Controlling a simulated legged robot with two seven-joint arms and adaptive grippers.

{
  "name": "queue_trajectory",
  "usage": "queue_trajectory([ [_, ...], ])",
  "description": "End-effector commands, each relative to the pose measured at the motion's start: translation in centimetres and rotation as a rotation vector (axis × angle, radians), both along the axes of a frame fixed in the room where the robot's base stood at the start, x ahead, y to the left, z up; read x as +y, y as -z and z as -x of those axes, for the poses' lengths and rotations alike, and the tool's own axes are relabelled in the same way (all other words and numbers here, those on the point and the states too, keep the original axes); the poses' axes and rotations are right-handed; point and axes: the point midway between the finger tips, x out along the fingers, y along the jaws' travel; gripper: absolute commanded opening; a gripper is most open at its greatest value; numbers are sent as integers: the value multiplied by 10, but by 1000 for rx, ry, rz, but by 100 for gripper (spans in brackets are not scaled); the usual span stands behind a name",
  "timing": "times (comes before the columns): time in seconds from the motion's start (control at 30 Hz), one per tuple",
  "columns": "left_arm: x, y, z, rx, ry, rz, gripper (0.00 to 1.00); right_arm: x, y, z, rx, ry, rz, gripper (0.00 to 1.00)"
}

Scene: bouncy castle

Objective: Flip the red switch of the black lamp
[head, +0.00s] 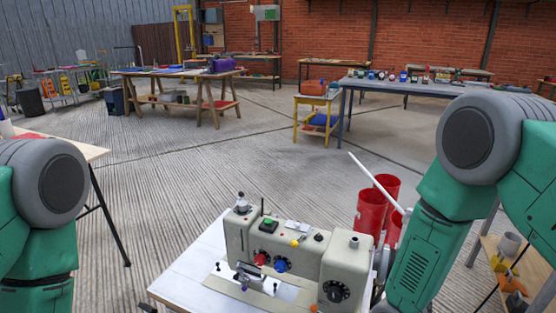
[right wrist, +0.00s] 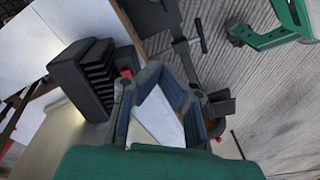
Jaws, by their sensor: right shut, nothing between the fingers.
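In the right wrist view, a black ribbed block (right wrist: 95,78), which may be the black lamp, stands to the left of my right gripper. A small red patch (right wrist: 126,73) shows at its right side, partly hidden; I cannot tell if it is the red switch. My right gripper (right wrist: 165,78) is shut and empty, with a gap between it and the black block. In the head view my right arm runs down at the right and its gripper is out of sight. I cannot make out a black lamp there. My left gripper is not in view; only the left arm shows.
A beige machine (head: 285,255) with knobs and buttons stands on a white table (head: 190,270) in front of me. Red cylindrical bins (head: 370,212) stand behind it, by my right arm. A white rod (head: 372,178) slants above them. Open floor lies beyond; workbenches stand farther back.

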Motion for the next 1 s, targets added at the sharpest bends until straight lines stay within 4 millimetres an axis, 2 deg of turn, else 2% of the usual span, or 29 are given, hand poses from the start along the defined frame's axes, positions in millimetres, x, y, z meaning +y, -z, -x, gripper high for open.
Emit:
queue_trajectory([
  [0.03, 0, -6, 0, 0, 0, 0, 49, -3, 2, 34, 24, 58, -21, 0],
  [0.1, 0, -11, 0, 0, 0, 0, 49, -10, 2, 75, 28, 156, -40, 0],
  [0.2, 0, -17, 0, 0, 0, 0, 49, -27, -4, 123, 11, 285, -25, 0],
  [0.33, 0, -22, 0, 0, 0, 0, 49, -51, -18, 165, -25, 395, 33, 0],
  [0.4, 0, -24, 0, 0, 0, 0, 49, -61, -25, 177, -41, 426, 59, 0],
  [0.5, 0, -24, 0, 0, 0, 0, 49, -67, -28, 183, -55, 445, 77, 0],
  [1.0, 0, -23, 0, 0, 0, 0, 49, -67, -28, 182, -58, 446, 77, 0],
])
